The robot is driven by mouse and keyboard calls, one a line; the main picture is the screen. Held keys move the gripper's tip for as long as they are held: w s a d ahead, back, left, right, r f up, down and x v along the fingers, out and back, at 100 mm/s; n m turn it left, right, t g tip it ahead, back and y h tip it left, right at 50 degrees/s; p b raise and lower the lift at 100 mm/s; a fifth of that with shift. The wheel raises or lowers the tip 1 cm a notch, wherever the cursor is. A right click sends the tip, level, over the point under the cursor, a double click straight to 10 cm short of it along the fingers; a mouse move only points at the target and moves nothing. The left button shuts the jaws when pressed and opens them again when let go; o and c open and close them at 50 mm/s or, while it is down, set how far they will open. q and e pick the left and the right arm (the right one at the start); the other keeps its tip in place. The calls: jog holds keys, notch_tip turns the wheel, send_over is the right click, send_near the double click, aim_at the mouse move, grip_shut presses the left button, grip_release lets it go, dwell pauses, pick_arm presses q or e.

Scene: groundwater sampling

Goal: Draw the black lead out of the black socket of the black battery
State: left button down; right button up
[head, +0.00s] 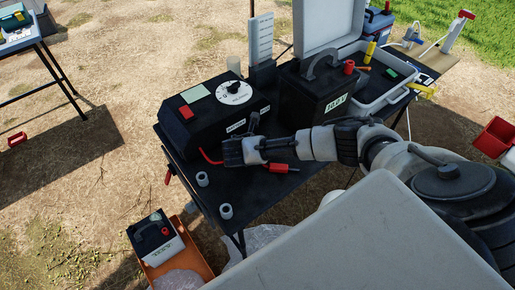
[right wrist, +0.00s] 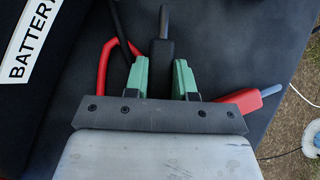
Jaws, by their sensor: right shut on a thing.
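My right gripper (head: 228,152) is low over the dark table, in front of the black control box. In the right wrist view its green-tipped fingers (right wrist: 162,78) are shut on the black plug of the black lead (right wrist: 161,58). The plug's bare grey pin (right wrist: 164,20) points away from me and shows outside any socket. The black battery (head: 305,98), with a handle and a voltage label, stands to the right behind the gripper. A red terminal (head: 349,67) shows on its top; its black socket cannot be made out. My left gripper is not in view.
The black box (head: 208,108) with a dial stands left of the battery. A red plug (head: 277,168) lies beside my gripper, also in the right wrist view (right wrist: 240,101). Two grey cups (head: 225,211) stand near the front edge.

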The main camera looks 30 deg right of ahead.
jog(key=o, duration=0.6)
jog(key=shift+s+a+f, duration=0.2)
jog(key=shift+s+f, duration=0.2)
jog(key=shift+f, duration=0.35)
jog(key=o, duration=0.3)
jog(key=shift+w+f, duration=0.1)
jog(key=shift+w, duration=0.05)
jog(key=v, duration=0.4)
jog(key=w+v, duration=0.1)
jog(key=v, duration=0.2)
jog(key=r+p+v, duration=0.1)
jog(key=v, duration=0.3)
jog(key=shift+w+r, duration=0.1)
jog(key=shift+r, duration=0.15)
jog(key=shift+d, duration=0.1)
